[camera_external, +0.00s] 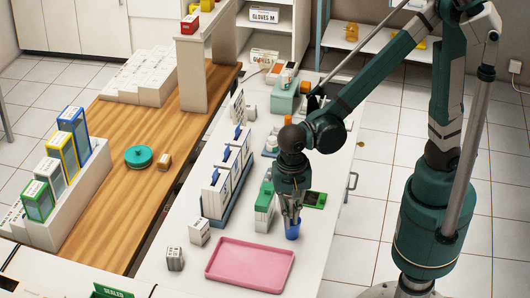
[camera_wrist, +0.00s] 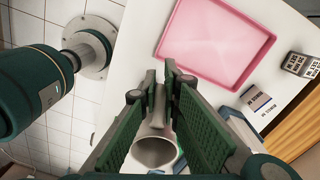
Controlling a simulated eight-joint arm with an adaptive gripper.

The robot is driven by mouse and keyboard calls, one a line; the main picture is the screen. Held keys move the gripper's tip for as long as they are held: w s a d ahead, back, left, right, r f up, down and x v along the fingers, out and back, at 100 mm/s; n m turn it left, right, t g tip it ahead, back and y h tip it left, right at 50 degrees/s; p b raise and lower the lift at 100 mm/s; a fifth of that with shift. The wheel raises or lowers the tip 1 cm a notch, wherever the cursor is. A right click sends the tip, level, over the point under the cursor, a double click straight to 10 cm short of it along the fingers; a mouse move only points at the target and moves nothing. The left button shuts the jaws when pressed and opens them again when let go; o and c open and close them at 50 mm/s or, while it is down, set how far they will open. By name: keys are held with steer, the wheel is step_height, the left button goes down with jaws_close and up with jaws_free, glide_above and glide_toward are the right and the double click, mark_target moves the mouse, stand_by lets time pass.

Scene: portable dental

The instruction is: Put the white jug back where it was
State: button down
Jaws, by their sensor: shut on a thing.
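My gripper (camera_wrist: 168,78) is shut on the white jug (camera_wrist: 155,151), which looks pale grey in the wrist view. Its round open mouth shows low between the green fingers, and a narrow part of it, perhaps the handle, runs up between the fingertips. The lower body of the jug is hidden. In the external view, my gripper (camera_external: 292,212) points down over the white counter, behind the pink tray. The jug is hard to make out there. A small blue object (camera_external: 292,229) shows right at the fingertips; I cannot tell whether they touch.
The pink tray (camera_external: 249,265) lies empty in front of my gripper and also shows in the wrist view (camera_wrist: 215,42). Small white boxes (camera_external: 199,232) stand to its left. A green-and-white box (camera_external: 264,206) and a rack of binders (camera_external: 228,170) stand close left of my gripper.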

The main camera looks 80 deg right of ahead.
steer(key=w+d+m+p, duration=0.1)
steer(key=w+d, duration=0.2)
steer(key=d, duration=1.3)
steer(key=w+d+m+p, duration=0.1)
steer(key=w+d, duration=0.2)
steer(key=d, duration=1.4)
steer(key=s+d+m, duration=0.1)
steer(key=s+d, duration=0.2)
steer(key=d, duration=0.8)
steer(key=f, duration=0.5)
steer(key=shift+w+a, duration=0.1)
steer(key=shift+w, duration=0.1)
steer(key=shift+f, duration=0.2)
steer(key=shift+f+b, duration=0.55)
steer(key=shift+f, duration=2.2)
steer(key=shift+f, duration=0.1)
steer(key=shift+f+b, duration=0.45)
steer(key=shift+f, duration=1.55)
